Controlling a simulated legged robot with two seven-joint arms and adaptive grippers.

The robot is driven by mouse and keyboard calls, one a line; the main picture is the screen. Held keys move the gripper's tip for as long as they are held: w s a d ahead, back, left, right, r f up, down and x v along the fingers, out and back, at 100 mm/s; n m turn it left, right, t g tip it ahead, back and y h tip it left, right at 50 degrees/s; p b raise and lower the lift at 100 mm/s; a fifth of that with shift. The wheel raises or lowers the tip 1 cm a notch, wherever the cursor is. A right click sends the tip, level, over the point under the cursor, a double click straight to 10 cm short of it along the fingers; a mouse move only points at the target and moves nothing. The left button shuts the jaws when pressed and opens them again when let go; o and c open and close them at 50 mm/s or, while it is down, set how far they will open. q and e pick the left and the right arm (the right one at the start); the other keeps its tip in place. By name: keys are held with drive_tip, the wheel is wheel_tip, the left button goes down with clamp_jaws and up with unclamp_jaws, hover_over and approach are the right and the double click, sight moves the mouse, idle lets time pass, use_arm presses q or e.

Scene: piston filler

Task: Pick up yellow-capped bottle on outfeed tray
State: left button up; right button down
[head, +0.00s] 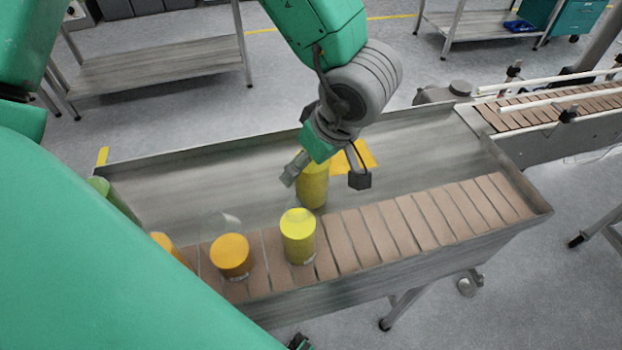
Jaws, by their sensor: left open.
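A yellow bottle (313,187) stands upright on the metal outfeed tray (205,166), behind the slatted belt. Its top is partly hidden by my left gripper. My left gripper (326,176) is open and points down at this bottle, with one finger to the left of it and one to the right in the picture. I cannot tell whether the fingers touch it. A second yellow bottle (298,240) with a yellow top stands nearer, on the brown slatted belt (375,237). My right gripper is not in view.
An orange-topped bottle (230,258) stands left of the nearer yellow one, with another orange one partly hidden further left. A green item (120,199) is at the tray's left end. A yellow patch lies behind the gripper. The belt's right part is clear.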

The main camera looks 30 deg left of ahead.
use_arm(q)
drive_tip(key=shift+w+a+f, duration=0.1)
drive_tip(key=shift+a+f, duration=0.05)
drive_tip(key=shift+f, duration=0.2)
drive_tip(key=shift+d+r, duration=0.1)
drive_tip(key=shift+d, duration=0.25)
drive_tip(key=c, duration=1.7)
drive_tip(key=shift+o, duration=0.2)
